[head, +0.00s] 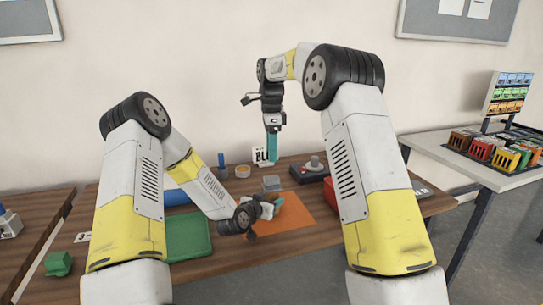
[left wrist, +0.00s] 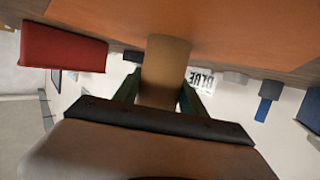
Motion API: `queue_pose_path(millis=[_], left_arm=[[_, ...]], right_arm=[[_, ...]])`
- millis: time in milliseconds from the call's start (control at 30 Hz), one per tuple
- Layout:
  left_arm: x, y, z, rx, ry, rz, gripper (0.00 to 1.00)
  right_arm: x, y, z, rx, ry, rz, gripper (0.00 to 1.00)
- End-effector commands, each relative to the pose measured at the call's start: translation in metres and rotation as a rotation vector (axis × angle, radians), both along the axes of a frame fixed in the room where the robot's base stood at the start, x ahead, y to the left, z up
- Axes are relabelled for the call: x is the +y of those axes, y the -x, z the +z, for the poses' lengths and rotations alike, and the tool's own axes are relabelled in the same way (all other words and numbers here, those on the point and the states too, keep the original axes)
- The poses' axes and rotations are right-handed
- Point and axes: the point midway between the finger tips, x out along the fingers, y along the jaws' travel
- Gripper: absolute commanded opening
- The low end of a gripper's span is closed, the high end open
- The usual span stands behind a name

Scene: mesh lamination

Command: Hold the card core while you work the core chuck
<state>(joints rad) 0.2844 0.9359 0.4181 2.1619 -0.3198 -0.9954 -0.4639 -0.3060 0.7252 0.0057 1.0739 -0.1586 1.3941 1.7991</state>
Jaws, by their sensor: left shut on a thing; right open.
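The card core is a tan tube (left wrist: 165,70) in the left wrist view, lying between the two green fingers of my left gripper (left wrist: 160,95). In the head view, my left gripper (head: 272,206) is low over the orange mat, shut on the core, which is mostly hidden there. My right gripper (head: 271,150) points down with teal fingers, open, above the back of the table beside a white lettered sign. A dark base with a grey knob (head: 315,165) stands at the back right; I cannot tell whether it is the core chuck.
A green tray (head: 188,240) is to the left. A red box (left wrist: 63,48) also shows in the left wrist view. A side table (head: 495,178) at right holds coloured bins.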

Motion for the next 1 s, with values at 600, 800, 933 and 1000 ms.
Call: queue_pose_path(millis=[600,800,933,1000], left_arm=[[-0.0001,-0.0002,0.0004,-0.001,0.0,0.0,0.0],[-0.0001,-0.0002,0.0004,-0.001,0.0,0.0,0.0],[-0.0001,-0.0002,0.0004,-0.001,0.0,0.0,0.0],[-0.0001,-0.0002,0.0004,-0.001,0.0,0.0,0.0]], right_arm=[[0.0004,0.0001,0.0086,-0.001,-0.001,1.36,0.53],[0.0004,0.0001,0.0104,-0.001,-0.001,1.652,0.53],[0.0003,0.0002,0.0106,-0.001,-0.002,1.745,0.53],[0.0003,0.0002,0.0083,0.0,-0.002,1.765,0.53]])
